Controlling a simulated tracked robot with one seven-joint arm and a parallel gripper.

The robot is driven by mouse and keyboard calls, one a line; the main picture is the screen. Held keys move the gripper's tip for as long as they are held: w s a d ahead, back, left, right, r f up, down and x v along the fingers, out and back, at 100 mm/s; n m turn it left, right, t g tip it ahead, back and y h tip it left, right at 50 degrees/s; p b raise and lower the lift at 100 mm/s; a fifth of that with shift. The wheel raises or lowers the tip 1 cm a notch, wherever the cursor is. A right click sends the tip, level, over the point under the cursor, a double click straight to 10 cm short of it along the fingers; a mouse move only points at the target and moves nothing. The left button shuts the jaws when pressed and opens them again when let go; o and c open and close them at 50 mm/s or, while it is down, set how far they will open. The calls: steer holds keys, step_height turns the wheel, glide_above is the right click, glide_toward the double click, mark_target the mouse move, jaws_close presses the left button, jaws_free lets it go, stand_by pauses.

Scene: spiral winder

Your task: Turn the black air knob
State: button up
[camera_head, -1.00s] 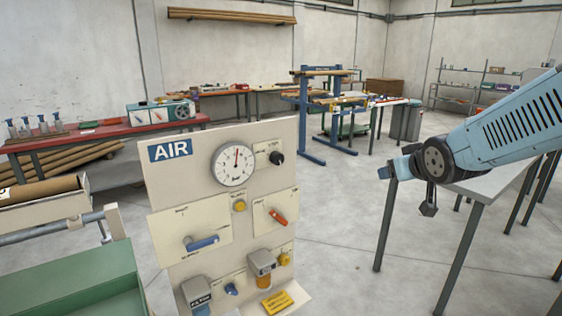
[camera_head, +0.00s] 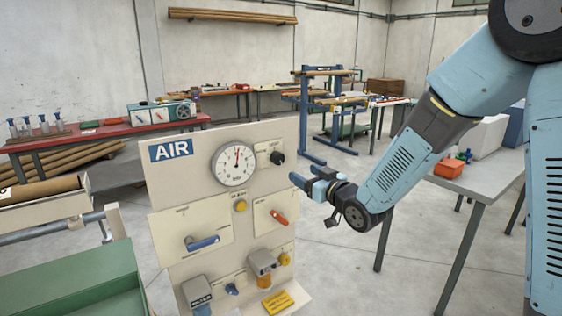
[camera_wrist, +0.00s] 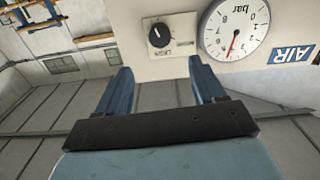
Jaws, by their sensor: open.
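The black air knob (camera_head: 277,158) is at the upper right of the beige AIR panel (camera_head: 200,275), just right of the round gauge (camera_head: 233,164). My gripper (camera_head: 298,179) is to the right of the panel in the head view, a little below and right of the knob, and apart from it. In the wrist view the black knob (camera_wrist: 159,35) shows beyond the fingertips, between them from left to right. My gripper's two blue fingers (camera_wrist: 158,75) are spread open with nothing between them. The gauge (camera_wrist: 237,28) is at upper right there.
The panel also carries a blue lever (camera_head: 203,243), a red lever (camera_head: 278,217) and a yellow button (camera_head: 240,206). A grey table (camera_head: 480,180) with an orange object (camera_head: 449,168) stands at the right, behind my arm. Open floor lies between panel and table.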

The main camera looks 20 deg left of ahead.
mark_target(280, 160)
steer(key=x, duration=1.3)
steer(key=shift+w, duration=0.1)
steer(key=c, duration=1.1)
